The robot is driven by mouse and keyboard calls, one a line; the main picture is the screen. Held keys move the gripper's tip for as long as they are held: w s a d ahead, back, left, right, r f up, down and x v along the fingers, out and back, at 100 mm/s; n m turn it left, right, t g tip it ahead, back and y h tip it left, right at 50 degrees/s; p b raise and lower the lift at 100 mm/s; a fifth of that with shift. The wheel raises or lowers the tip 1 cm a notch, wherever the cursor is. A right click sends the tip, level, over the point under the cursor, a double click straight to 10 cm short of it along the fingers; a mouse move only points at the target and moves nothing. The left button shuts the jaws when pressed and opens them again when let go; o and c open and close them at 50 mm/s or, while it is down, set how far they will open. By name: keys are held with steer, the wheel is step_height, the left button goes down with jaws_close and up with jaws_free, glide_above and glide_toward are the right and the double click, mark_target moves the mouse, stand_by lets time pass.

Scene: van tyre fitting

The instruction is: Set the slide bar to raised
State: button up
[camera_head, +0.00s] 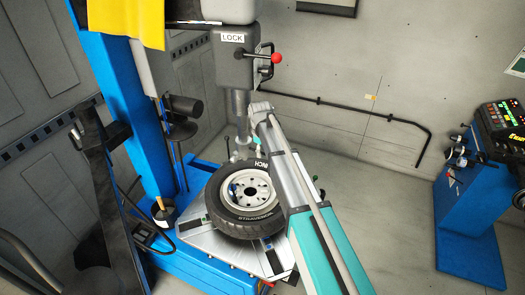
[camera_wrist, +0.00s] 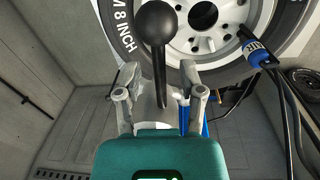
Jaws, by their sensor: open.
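The slide bar (camera_head: 241,104) is the grey upright bar below the grey head marked LOCK (camera_head: 234,57). Its lower end sits beside the tyre (camera_head: 246,199), near the rim's far edge. A red-knobbed lever (camera_head: 276,58) sticks out at the right of the head. In the wrist view my gripper (camera_wrist: 157,97) is open, with one finger on each side of a dark stem. The stem carries a black ball knob (camera_wrist: 153,23). I cannot tell whether the fingers touch the stem. In the head view my arm hides most of the gripper, close to the bar's lower end.
The tyre lies on the changer's turntable (camera_head: 190,226). A blue column (camera_head: 124,115) stands to the left. A blue balancer cabinet (camera_head: 470,220) stands at the right. In the wrist view a blue-collared tool with black cables (camera_wrist: 258,52) is at the right. Floor between the machines is clear.

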steer(key=shift+f, duration=0.15)
steer(key=shift+f+b, duration=2.3)
steer(key=shift+b, duration=0.15)
steer(key=r+p, duration=0.8)
steer(key=shift+s, duration=0.2)
steer(key=s+d+f+m+b, duration=0.5)
steer(key=s+d, duration=0.5)
steer(key=s+d+f+m+b, duration=0.5)
steer(key=s+d+f+b, duration=0.1)
steer(key=s+d, duration=0.4)
steer(key=shift+s+d+f+m, duration=0.3)
steer(key=shift+s+d+m, duration=0.1)
steer(key=shift+d, duration=0.05)
steer(key=shift+w+g+b, duration=0.1)
steer(key=shift+g+b, duration=0.2)
